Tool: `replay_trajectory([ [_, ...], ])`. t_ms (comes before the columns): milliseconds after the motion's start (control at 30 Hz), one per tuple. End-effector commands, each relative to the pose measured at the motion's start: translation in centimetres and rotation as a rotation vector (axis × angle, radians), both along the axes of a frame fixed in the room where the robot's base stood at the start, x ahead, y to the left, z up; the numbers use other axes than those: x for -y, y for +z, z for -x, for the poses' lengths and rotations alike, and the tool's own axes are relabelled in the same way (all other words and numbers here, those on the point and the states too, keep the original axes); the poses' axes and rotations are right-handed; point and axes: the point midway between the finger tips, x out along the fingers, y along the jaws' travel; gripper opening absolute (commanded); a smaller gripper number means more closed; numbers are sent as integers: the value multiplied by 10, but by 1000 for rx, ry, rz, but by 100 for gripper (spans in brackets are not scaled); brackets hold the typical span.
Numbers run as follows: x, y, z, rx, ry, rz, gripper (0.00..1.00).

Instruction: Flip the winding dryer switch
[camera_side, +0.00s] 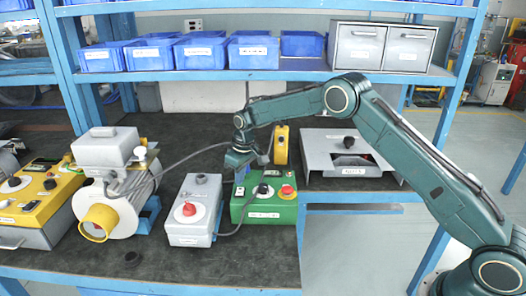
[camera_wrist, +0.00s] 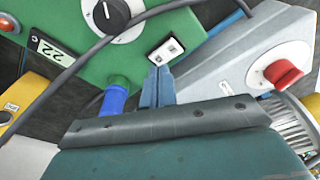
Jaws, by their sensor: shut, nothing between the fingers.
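A green control box (camera_side: 284,213) stands on the bench, with a black knob (camera_side: 262,189), a red button (camera_side: 287,191) and a small display. I cannot read which label names the winding dryer. My gripper (camera_side: 238,166) is over the rear left of the green box. Its fingers (camera_wrist: 158,74) are shut and empty, close to the switch plate; contact cannot be told.
A grey box with a red knob (camera_side: 189,209) stands close on the left, and the blower (camera_side: 115,200) beyond it. A yellow part (camera_side: 280,145) stands behind the green box. A grey tray-like unit (camera_side: 318,170) is at right. A dark cable (camera_wrist: 75,65) crosses the green box.

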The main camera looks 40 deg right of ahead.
Motion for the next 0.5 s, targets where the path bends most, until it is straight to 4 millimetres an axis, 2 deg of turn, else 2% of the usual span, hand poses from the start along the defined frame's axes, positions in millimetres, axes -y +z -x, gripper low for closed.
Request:
replay_trajectory([
  [500,0,30,0,2,0,-1,0],
])
